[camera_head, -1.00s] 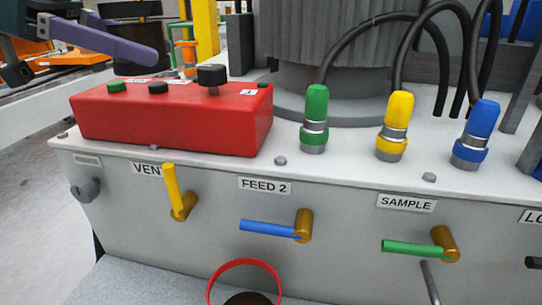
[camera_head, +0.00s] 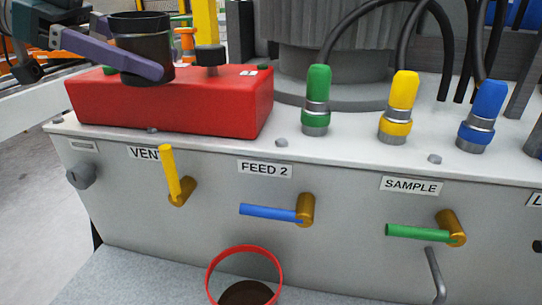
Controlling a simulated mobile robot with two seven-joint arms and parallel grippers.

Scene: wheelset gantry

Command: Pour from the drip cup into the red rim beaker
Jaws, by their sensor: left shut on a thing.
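My left gripper (camera_head: 158,52) comes in from the upper left with its purple fingers around a dark cup, the drip cup (camera_head: 146,44). It is shut on the cup and holds it upright, in front of or over the red control box. The cup's inside is mostly hidden from this angle. The red rim beaker (camera_head: 245,249) stands on the grey surface at the bottom middle, below the FEED 2 label. Its lower part is cut off by the frame edge, and something dark shows inside it. My right gripper is not in view.
The red control box (camera_head: 170,108) sits on the white ledge (camera_head: 345,153). Yellow, blue (camera_head: 275,213) and green (camera_head: 420,233) valve handles stick out of the front panel above the beaker. Green, yellow and blue hose connectors stand on the right. Space directly above the beaker is clear.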

